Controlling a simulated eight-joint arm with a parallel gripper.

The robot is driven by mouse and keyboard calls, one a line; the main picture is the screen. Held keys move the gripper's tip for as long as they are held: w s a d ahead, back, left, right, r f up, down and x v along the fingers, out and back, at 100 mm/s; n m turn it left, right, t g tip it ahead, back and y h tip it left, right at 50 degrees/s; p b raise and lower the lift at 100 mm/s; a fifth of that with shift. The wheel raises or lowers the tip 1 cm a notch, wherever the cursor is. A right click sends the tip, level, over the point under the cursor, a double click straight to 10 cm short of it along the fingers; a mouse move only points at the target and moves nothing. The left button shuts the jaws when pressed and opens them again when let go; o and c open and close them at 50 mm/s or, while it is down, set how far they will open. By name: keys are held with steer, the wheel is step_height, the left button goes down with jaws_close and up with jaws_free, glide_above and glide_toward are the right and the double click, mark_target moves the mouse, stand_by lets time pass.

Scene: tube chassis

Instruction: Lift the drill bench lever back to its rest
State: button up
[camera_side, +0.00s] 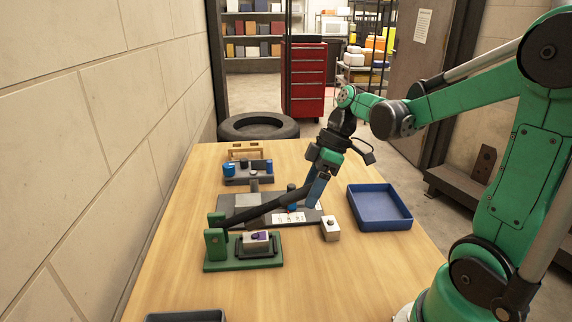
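The drill bench has a green base (214,267) and green posts at the front left of the table. Its long black lever (258,206) slopes from the posts up to the right, over the dark grey plate. A pale block with a purple part (258,237) sits in a dark frame on the green base. My gripper (313,203) points down, with blue fingers, at the lever's far right end. It overlaps the lever end in this view; I cannot tell whether it touches or grips it. The finger gap is hidden.
A dark grey plate (312,215) carries a blue knob and a marked card. A pale button box (331,229) and a blue tray (380,206) stand to the right. A grey fixture with blue parts (248,178) is behind. The wooden table is clear at front right.

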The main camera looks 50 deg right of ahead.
jaws_close()
stand_by(1.3)
